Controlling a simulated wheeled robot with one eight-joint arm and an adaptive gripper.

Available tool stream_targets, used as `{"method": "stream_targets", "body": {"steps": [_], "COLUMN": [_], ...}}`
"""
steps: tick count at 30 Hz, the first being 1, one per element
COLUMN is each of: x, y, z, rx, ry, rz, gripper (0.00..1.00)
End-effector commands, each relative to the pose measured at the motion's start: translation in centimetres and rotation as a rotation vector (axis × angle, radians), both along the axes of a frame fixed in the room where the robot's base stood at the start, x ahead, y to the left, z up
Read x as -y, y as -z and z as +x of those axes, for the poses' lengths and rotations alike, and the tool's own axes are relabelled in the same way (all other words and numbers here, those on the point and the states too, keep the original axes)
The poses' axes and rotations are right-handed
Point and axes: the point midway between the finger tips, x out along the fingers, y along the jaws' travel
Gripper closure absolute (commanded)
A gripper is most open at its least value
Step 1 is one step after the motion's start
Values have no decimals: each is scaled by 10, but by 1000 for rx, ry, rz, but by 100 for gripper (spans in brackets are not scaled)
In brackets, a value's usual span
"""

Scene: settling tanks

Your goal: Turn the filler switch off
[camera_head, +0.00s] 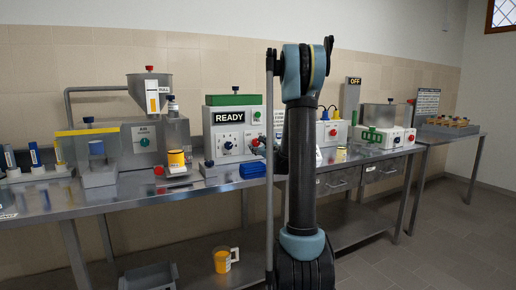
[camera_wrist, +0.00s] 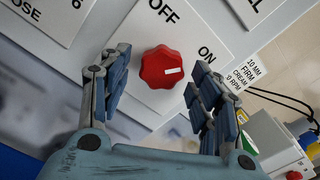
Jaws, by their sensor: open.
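A red lobed knob (camera_wrist: 160,67) sits on a tilted white plate with OFF and ON labels in the wrist view. Its white mark points right, towards the ON side rather than OFF. My gripper (camera_wrist: 157,72) is open, with one finger left of the knob and the other to its right, both apart from it. In the head view, the white box with a READY display (camera_head: 230,118) and green top stands mid-bench. My arm reaches its right side, where my gripper is mostly hidden behind the arm.
A white box with a red button (camera_wrist: 294,174) and dark cables are at the wrist view's lower right. On the bench, a blue tray (camera_head: 253,170) lies before the READY box. A hopper (camera_head: 150,88) and yellow cup (camera_head: 176,157) stand left; an OFF sign (camera_head: 355,82) stands right.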

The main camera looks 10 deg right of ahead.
Motion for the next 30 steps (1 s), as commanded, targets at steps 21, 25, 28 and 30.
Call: {"method": "stream_targets", "body": {"steps": [21,25,28,30], "x": [-1,-1,-1,-1], "y": [0,0,0,0], "z": [1,1,1,1], "rx": [1,8,21,33], "ry": [-1,-1,-1,-1], "rz": [-5,-28,-64,-101], "gripper": [87,87,87,87]}}
